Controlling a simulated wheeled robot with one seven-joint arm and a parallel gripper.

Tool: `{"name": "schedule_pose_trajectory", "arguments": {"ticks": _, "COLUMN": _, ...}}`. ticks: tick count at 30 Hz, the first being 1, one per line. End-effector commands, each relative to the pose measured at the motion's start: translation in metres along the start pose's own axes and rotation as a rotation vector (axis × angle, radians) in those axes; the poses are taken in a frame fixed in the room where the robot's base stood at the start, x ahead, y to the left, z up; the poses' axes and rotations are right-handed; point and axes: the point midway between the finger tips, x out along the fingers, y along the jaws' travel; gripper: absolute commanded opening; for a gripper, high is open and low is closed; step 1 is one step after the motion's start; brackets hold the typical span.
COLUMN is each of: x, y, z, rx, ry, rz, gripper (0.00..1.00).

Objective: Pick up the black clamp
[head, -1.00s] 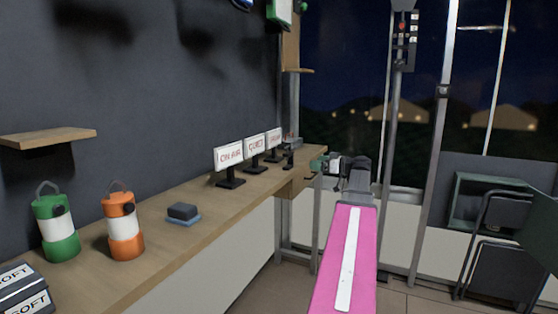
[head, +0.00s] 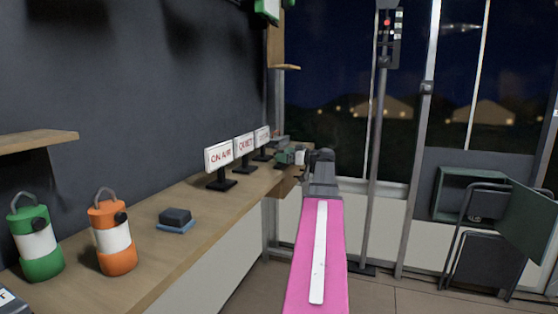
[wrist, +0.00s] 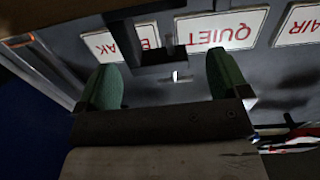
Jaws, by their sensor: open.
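My gripper (head: 284,157) is at the far end of the wooden desk, right of the tabletop signs. In the wrist view my gripper (wrist: 163,68) is open, with a green finger on each side. A black shape that looks like the black clamp (wrist: 158,55) shows between and a little beyond the fingertips, in front of one sign. No contact with the fingers shows. In the head view the clamp is hidden or too dark to tell from my gripper.
Three white signs (head: 219,157) on black stands line the desk (head: 150,245). A dark block on a blue base (head: 175,219), an orange lantern (head: 112,238) and a green lantern (head: 36,240) stand nearer. Folding chairs (head: 490,255) are at right.

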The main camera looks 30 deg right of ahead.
Motion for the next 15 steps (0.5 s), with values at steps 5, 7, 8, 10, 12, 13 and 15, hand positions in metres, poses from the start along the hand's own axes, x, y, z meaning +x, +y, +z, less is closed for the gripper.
{"name": "schedule_pose_trajectory", "arguments": {"ticks": 5, "x": 0.022, "y": 0.002, "z": 0.002, "rx": 0.000, "ry": 0.000, "rz": -0.002, "gripper": 0.94}}
{"name": "schedule_pose_trajectory", "arguments": {"ticks": 7, "x": 0.032, "y": 0.003, "z": 0.003, "rx": 0.000, "ry": 0.000, "rz": -0.002, "gripper": 0.94}}
{"name": "schedule_pose_trajectory", "arguments": {"ticks": 8, "x": 0.036, "y": 0.003, "z": 0.003, "rx": 0.000, "ry": 0.000, "rz": -0.001, "gripper": 0.94}}
{"name": "schedule_pose_trajectory", "arguments": {"ticks": 10, "x": 0.044, "y": 0.002, "z": 0.003, "rx": 0.000, "ry": 0.000, "rz": -0.001, "gripper": 0.94}}
{"name": "schedule_pose_trajectory", "arguments": {"ticks": 12, "x": 0.048, "y": 0.002, "z": 0.003, "rx": 0.000, "ry": 0.000, "rz": -0.001, "gripper": 0.94}}
{"name": "schedule_pose_trajectory", "arguments": {"ticks": 13, "x": 0.048, "y": 0.002, "z": 0.003, "rx": 0.000, "ry": 0.000, "rz": 0.000, "gripper": 0.94}}
{"name": "schedule_pose_trajectory", "arguments": {"ticks": 15, "x": 0.048, "y": 0.002, "z": 0.003, "rx": 0.000, "ry": 0.000, "rz": 0.000, "gripper": 0.94}}
